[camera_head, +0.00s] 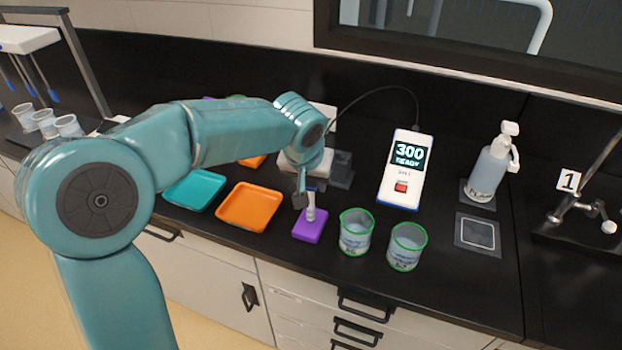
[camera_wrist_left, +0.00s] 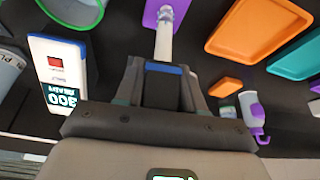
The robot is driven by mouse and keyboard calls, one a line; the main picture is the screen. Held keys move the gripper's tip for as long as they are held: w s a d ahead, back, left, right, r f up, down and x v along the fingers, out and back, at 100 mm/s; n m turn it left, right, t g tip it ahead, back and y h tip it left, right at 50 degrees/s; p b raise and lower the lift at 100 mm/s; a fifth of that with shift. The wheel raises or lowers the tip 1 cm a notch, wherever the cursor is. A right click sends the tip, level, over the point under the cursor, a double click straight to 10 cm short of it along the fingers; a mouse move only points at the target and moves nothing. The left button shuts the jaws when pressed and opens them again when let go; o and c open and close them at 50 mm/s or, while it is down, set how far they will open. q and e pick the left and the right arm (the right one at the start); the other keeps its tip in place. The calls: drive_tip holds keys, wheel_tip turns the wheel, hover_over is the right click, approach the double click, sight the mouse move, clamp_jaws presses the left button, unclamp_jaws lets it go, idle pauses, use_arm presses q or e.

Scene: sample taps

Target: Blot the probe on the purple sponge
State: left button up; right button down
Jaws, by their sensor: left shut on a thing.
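My left gripper (camera_head: 304,186) points down over the purple sponge (camera_head: 308,231), a flat block near the counter's front. It is shut on the probe (camera_head: 311,208), a pale upright rod with a blue collar. The probe's lower end is over the sponge; I cannot tell whether it touches or hovers just above. In the left wrist view the probe (camera_wrist_left: 164,40) runs out from between the dark fingers (camera_wrist_left: 163,88) toward the purple sponge (camera_wrist_left: 178,8). My right gripper is not in view.
Two green-rimmed beakers (camera_head: 356,233) (camera_head: 407,247) stand close right of the sponge. An orange tray (camera_head: 249,207) and teal tray (camera_head: 195,191) lie left. The meter (camera_head: 405,170) reads "300 READY", with a black cable (camera_head: 382,90) running behind my arm. A pump bottle (camera_head: 489,167) stands right.

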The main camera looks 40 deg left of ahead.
use_arm(q)
drive_tip(key=shift+f+b, duration=0.45)
drive_tip(key=shift+b, duration=0.05)
idle(1.4)
drive_tip(key=shift+r+p, duration=2.6)
drive_tip(key=shift+r, duration=1.05)
drive_tip(key=shift+f, duration=0.15)
